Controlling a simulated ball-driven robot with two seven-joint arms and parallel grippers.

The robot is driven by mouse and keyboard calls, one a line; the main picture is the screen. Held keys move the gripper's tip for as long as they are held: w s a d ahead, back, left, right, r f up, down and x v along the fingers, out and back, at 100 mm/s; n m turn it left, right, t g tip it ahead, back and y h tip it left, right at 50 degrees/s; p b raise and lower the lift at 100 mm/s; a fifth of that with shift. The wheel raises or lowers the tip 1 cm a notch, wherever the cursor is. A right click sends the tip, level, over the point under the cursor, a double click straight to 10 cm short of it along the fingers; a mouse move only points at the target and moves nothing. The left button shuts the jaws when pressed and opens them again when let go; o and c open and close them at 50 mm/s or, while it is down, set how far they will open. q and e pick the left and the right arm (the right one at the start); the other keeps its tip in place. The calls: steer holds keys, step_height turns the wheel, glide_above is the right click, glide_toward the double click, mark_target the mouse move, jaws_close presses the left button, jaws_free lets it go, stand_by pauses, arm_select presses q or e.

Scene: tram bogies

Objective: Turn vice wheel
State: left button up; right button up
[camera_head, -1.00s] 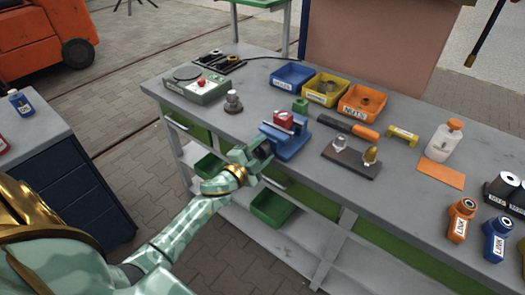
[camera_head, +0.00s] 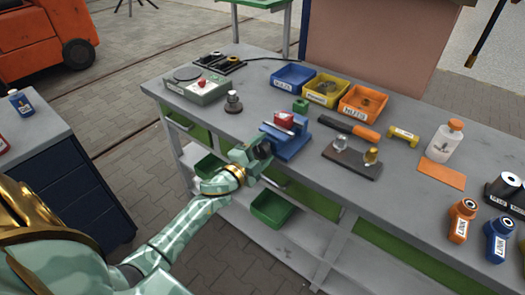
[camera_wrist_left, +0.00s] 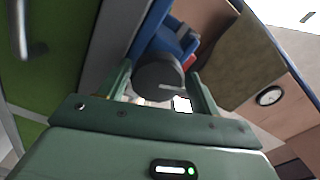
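The blue vice (camera_head: 290,146) stands at the near edge of the grey workbench, with a red block (camera_head: 284,119) at its jaws. My left gripper (camera_head: 257,156) is at the vice's near left side and hides its wheel in the head view. In the left wrist view, the dark round wheel (camera_wrist_left: 158,77) lies between the two green fingers of my left gripper (camera_wrist_left: 160,85). The fingers are apart, one on each side of the wheel, with what look like narrow gaps. Whether either finger touches it I cannot tell. My right gripper is not in view.
On the workbench (camera_head: 225,128), blue, yellow and orange bins (camera_head: 362,103) stand behind the vice. A hammer-like tool with an orange handle (camera_head: 366,132) and a dark plate (camera_head: 345,160) lie to its right. A small dark weight (camera_head: 233,103) stands to its left.

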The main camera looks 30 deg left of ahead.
arm_select(q)
steer(key=shift+s+d+f, duration=0.1)
steer(key=shift+f, duration=0.25)
